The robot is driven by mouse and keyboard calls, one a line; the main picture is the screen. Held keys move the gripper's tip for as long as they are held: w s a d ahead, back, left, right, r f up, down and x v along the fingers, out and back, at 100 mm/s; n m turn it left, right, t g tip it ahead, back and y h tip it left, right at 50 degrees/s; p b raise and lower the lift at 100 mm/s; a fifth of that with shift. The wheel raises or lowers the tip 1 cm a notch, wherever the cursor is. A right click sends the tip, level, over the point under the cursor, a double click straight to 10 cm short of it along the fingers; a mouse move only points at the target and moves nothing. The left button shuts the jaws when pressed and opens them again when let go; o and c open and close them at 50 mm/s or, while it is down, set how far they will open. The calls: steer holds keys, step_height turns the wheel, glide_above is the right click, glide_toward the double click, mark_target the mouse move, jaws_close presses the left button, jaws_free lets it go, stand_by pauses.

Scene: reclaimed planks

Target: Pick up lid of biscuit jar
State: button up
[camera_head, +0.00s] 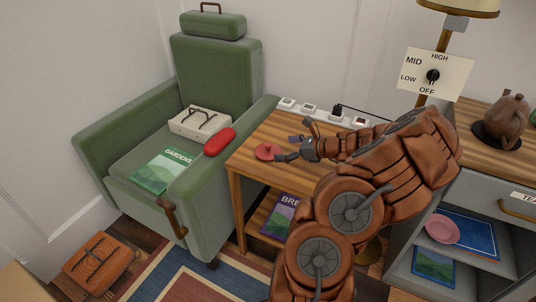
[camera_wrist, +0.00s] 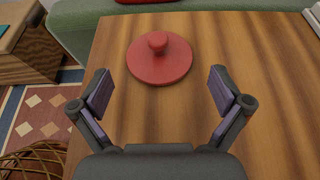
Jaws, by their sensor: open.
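The red round lid (camera_wrist: 160,62) with a small knob on top lies flat on the wooden side table (camera_wrist: 200,130). In the head view the lid (camera_head: 266,152) is near the table's left edge, just beyond my fingertips. My gripper (camera_wrist: 160,90) is open and empty, with one finger on each side of the picture. The lid sits ahead of the fingers, roughly centred between them and not held. In the head view my gripper (camera_head: 288,150) is low over the table, and my arm hides much of the tabletop. I see no jar body that I can identify.
A green armchair (camera_head: 215,75) stands left of the table, holding a red case (camera_head: 219,141), a book (camera_head: 163,171) and a cream box (camera_head: 200,123). A power strip (camera_head: 322,112) runs behind the table. A cabinet with a brown teapot (camera_head: 507,118) is at right.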

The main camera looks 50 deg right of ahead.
mark_target(270, 149)
steer(key=shift+b+x, duration=0.7)
steer(key=shift+x, duration=2.65)
steer(key=shift+a, duration=0.1)
steer(key=c, duration=0.9)
step_height(270, 149, up, 10)
steer(key=shift+f+p, duration=0.1)
steer(key=shift+p, duration=1)
